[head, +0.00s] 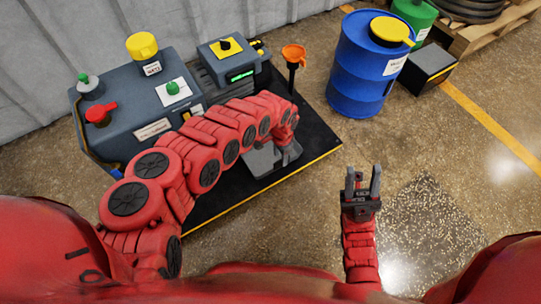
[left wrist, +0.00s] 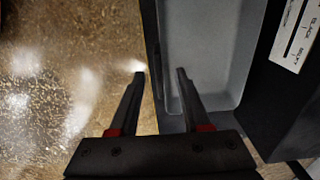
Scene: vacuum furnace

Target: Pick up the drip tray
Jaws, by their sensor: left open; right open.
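The drip tray (left wrist: 215,40) is a grey, shallow basin with a raised rim in the left wrist view. In the head view it is a small grey patch (head: 259,163), partly hidden by my left arm. My left gripper (head: 286,154) is at the tray's right end. In the left wrist view this gripper (left wrist: 160,74) is open, with one finger over the floor side of the rim and the other over the basin side. Whether either finger touches the tray is unclear. My right gripper (head: 361,183) is open and empty, fingers up, above the floor.
A grey machine (head: 135,115) with coloured caps and a control box (head: 228,60) stand behind my left arm on a black base (head: 318,135) with a yellow edge. An orange funnel (head: 294,55) rises there. A blue drum (head: 367,65) stands beyond.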

